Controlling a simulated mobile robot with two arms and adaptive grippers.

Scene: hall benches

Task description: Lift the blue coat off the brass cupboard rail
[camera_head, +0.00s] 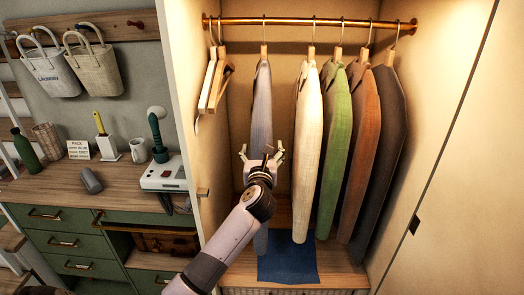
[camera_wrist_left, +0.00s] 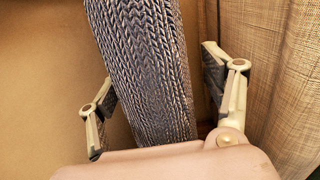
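The blue coat (camera_head: 262,105), greyish blue, hangs on a hanger at the left of the coats on the brass rail (camera_head: 300,21). My left gripper (camera_head: 262,152) is in front of its middle and hides part of it. In the left wrist view, the coat's ribbed knit (camera_wrist_left: 150,60) runs between the two spread fingers of my left gripper (camera_wrist_left: 158,85). Gaps show on both sides, so the fingers are open around the coat and not closed on it. My right gripper is not in view.
A cream coat (camera_head: 307,140) hangs close to the right, then green (camera_head: 336,130), rust (camera_head: 364,140) and dark grey (camera_head: 390,140) coats. Empty wooden hangers (camera_head: 212,82) hang at the left. A dark blue cloth (camera_head: 288,264) lies on the cupboard floor.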

